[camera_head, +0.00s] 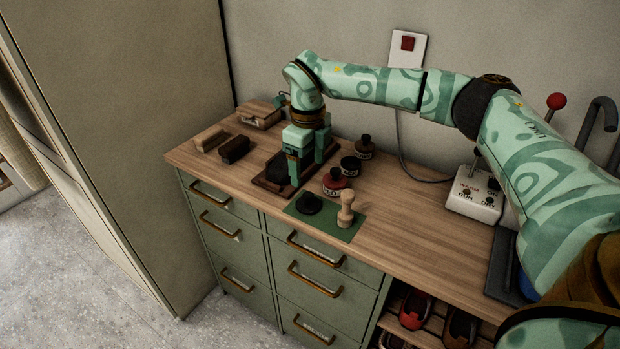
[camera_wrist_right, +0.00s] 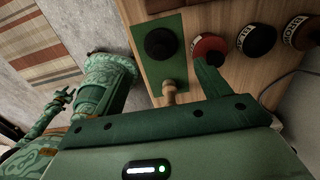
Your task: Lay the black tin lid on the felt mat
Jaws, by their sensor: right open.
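The black tin lid (camera_head: 309,203) lies flat on the left part of the green felt mat (camera_head: 347,234). In the wrist view the lid (camera_wrist_right: 160,43) is a dark disc on the mat (camera_wrist_right: 174,18), clear of its edges. My right gripper (camera_head: 306,158) is open, with nothing seen between its fingers. It hangs behind the mat, over a brown tray (camera_head: 271,186) with a dark item in it, and is apart from the lid. A small mint shape at the left of the wrist view may be my left gripper; its jaws are too small to read.
A pale wooden knobbed tool (camera_head: 346,208) stands at the mat's right side. A red tin (camera_head: 335,181), a black tin (camera_head: 350,166) and a brown tin (camera_head: 365,148) stand behind it. Brushes (camera_head: 234,149) lie at left. A switch box (camera_head: 474,199) stands at right. Bare wood lies between.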

